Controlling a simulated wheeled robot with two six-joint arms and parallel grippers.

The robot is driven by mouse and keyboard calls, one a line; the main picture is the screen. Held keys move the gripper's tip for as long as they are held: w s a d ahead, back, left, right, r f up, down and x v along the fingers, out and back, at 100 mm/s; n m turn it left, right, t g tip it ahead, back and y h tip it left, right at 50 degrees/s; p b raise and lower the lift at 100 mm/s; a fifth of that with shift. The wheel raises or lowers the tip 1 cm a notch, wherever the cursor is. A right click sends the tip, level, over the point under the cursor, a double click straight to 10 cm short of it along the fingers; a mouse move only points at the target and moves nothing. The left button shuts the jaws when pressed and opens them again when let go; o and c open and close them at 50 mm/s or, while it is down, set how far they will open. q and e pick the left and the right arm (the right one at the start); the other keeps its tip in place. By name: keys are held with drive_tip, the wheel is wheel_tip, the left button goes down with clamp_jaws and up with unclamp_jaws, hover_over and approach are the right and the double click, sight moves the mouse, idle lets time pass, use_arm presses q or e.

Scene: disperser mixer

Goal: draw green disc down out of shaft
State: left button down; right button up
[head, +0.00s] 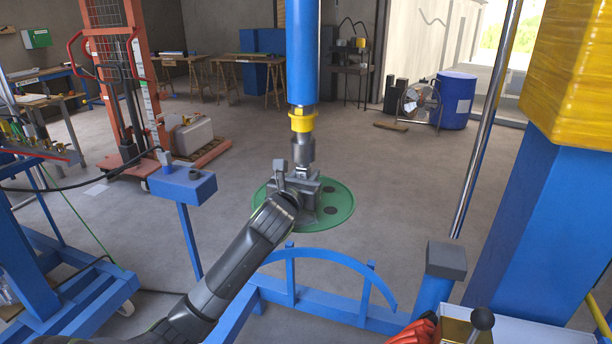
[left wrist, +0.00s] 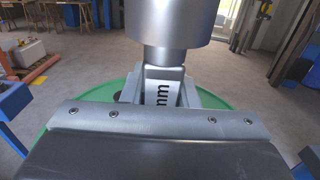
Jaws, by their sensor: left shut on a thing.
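The green disc (head: 338,214) lies flat and level below the shaft (head: 303,150), with dark round spots on its top. The shaft hangs under a yellow collar (head: 302,120) on a blue vertical tube (head: 302,55). My left gripper (head: 303,187) is shut on the disc's grey stem just above the disc. In the left wrist view the disc's green rim (left wrist: 42,146) shows around my gripper (left wrist: 160,100), and the wide shaft end (left wrist: 175,22) is directly above. The joint between stem and shaft is partly hidden, so I cannot tell how far the stem sits inside.
A blue curved guard rail (head: 330,254) stands in front below the disc. A blue post box (head: 182,184) is to the left. A steel rod (head: 486,120) and blue column (head: 540,215) stand right.

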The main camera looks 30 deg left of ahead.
sight(305, 214)
use_arm(q)
drive_tip(key=shift+f+b, duration=0.55)
drive_tip(key=shift+f, duration=1.05)
idle(1.1)
drive_tip(key=shift+d, duration=0.1)
drive_tip(key=shift+s+d+r+p, duration=0.1)
drive_tip(key=shift+s+d+p, duration=0.2)
drive_tip(key=shift+s+p, duration=0.15)
drive_tip(key=shift+s+d+r+p, duration=0.1)
drive_tip(key=shift+s+d+p, duration=0.25)
drive_tip(key=shift+s, duration=0.2)
drive_tip(key=shift+s+d+f+p, duration=0.1)
drive_tip(key=shift+s+d+p, duration=0.35)
drive_tip(key=shift+s, duration=0.35)
drive_tip(key=shift+s+d+r+p, duration=0.1)
drive_tip(key=shift+s+d+p, duration=0.4)
drive_tip(key=shift+s, duration=0.3)
drive_tip(key=shift+s+d+f+p, duration=0.1)
drive_tip(key=shift+s+d+p, duration=0.35)
drive_tip(key=shift+s, duration=0.35)
drive_tip(key=shift+s+d+p, duration=0.5)
drive_tip(key=shift+s+d, duration=0.2)
drive_tip(key=shift+s, duration=0.45)
drive_tip(key=shift+s+d+p, duration=0.55)
drive_tip(key=shift+s+d, duration=0.15)
drive_tip(key=shift+s, duration=0.5)
drive_tip(key=shift+s+d+p, duration=0.5)
drive_tip(key=shift+s+d, duration=0.2)
drive_tip(key=shift+s, duration=0.45)
